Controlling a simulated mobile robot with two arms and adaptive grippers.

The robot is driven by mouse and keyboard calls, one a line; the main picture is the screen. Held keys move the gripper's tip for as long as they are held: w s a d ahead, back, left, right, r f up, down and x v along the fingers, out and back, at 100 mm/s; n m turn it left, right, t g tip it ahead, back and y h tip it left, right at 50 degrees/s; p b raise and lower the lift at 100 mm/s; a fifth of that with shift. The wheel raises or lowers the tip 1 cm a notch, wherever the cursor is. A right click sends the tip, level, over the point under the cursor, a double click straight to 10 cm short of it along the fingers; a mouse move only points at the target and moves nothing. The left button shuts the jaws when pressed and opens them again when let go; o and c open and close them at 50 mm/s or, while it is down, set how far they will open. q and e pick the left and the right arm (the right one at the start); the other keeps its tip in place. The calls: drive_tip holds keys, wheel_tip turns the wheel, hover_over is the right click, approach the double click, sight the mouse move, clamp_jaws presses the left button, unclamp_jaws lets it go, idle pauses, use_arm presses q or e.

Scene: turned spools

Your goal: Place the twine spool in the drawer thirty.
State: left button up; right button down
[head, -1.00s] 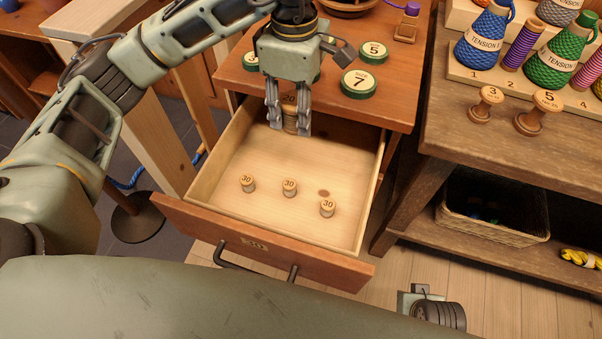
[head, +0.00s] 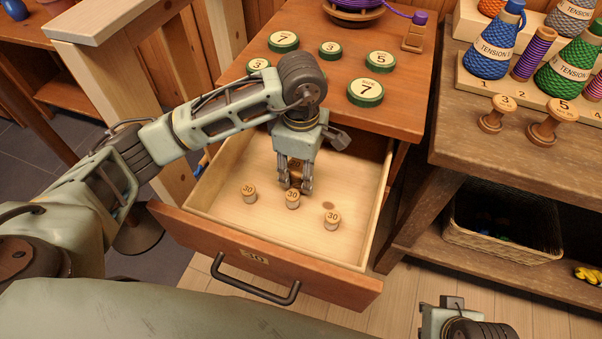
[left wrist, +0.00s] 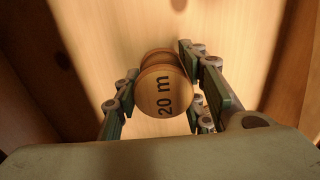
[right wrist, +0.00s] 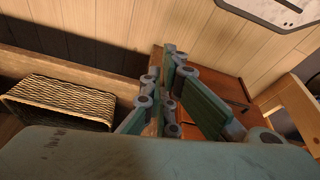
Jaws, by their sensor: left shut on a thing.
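A small wooden spool marked "20 m" (left wrist: 165,92) is between the fingers of my left gripper (left wrist: 163,95), which is shut on it. In the head view my left gripper (head: 295,185) points down inside the open drawer (head: 265,258), whose front label appears to read 30. The held spool is mostly hidden there by the fingers, and I cannot tell whether it touches the drawer floor.
Green-rimmed number discs (head: 366,92) lie on the cabinet top. The shelf at right holds large twine cones (head: 487,55) and two wooden spools marked 3 (head: 497,113) and 5 (head: 550,121). A wicker basket (head: 500,238) sits below.

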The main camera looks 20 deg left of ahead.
sight(301, 164)
use_arm(q)
drive_tip(key=shift+f, duration=0.65)
use_arm(e)
drive_tip(key=shift+s+r, duration=0.1)
drive_tip(key=shift+r, duration=0.3)
use_arm(q)
drive_tip(key=shift+f, duration=0.2)
drive_tip(key=o, duration=1.2)
drive_tip(key=shift+c, duration=0.2)
use_arm(e)
drive_tip(key=shift+s, duration=0.1)
use_arm(q)
drive_tip(key=shift+r, duration=0.15)
use_arm(e)
drive_tip(key=shift+r, duration=0.15)
use_arm(q)
drive_tip(key=shift+r, duration=0.35)
wheel_tip(301, 164, up, 11)
drive_tip(key=shift+r+p, duration=0.2)
drive_tip(key=shift+p, duration=0.7)
use_arm(e)
drive_tip(key=x, duration=0.7)
drive_tip(key=shift+s, duration=0.4)
